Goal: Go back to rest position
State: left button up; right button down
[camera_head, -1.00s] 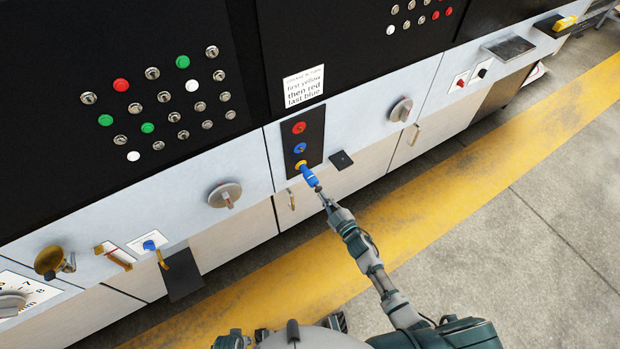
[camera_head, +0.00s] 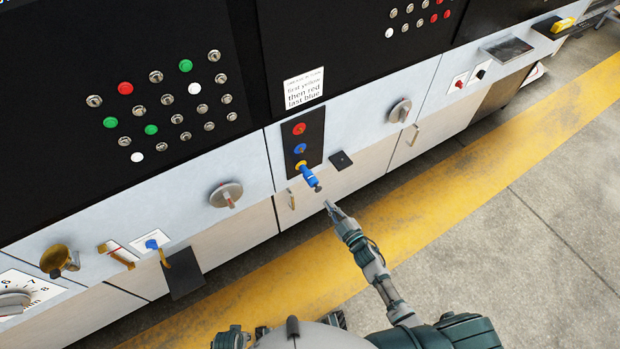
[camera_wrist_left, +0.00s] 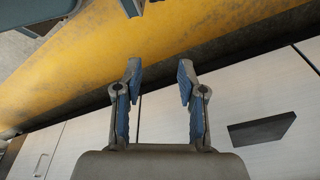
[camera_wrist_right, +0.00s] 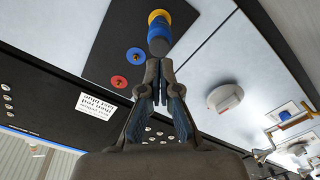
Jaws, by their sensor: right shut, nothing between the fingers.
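My right gripper (camera_head: 330,206) is shut and empty, in front of the printer panel. A blue plug (camera_head: 309,177) sits at the yellow socket (camera_head: 300,164), the lowest on a black plate (camera_head: 316,138). A gap shows between the plug and my right fingertips in the head view. The red socket (camera_head: 299,129) and blue socket (camera_head: 300,148) above it are bare. In the right wrist view the plug (camera_wrist_right: 159,38) is just beyond the fingertips (camera_wrist_right: 158,68). My left gripper (camera_wrist_left: 158,75) is open and empty in the left wrist view, with floor and pale cabinet doors beyond it.
The printer front has protruding knobs (camera_head: 226,195), handles, small shelves and a brass-coloured fitting (camera_head: 59,260). A sign (camera_head: 304,87) reads "first yellow then red last blue". Open floor with a yellow stripe (camera_head: 450,200) lies right of my arm.

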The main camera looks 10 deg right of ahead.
dwell(0.3)
jog(key=s+d+f+m+g+h, duration=0.2)
jog(key=s+f+m+g+h, duration=0.15)
jog(key=s+f, duration=0.55)
jog(key=s+d+f+m+g+h, duration=0.25)
jog(key=s+f+g, duration=0.2)
jog(key=f, duration=0.75)
pick_arm(q)
jog(key=s+f, duration=0.4)
jog(key=f, duration=0.2)
jog(key=shift+a+f, duration=0.3)
pick_arm(e)
jog(key=s+f+m+g, duration=0.1)
jog(key=s+f+g, duration=0.2)
jog(key=s, duration=0.8)
jog(key=s+f+m+g, duration=0.2)
jog(key=s+f+g, duration=0.2)
jog(key=s+f, duration=0.4)
jog(key=s, duration=0.3)
jog(key=shift+s+a, duration=0.2)
jog(key=shift+s, duration=0.15)
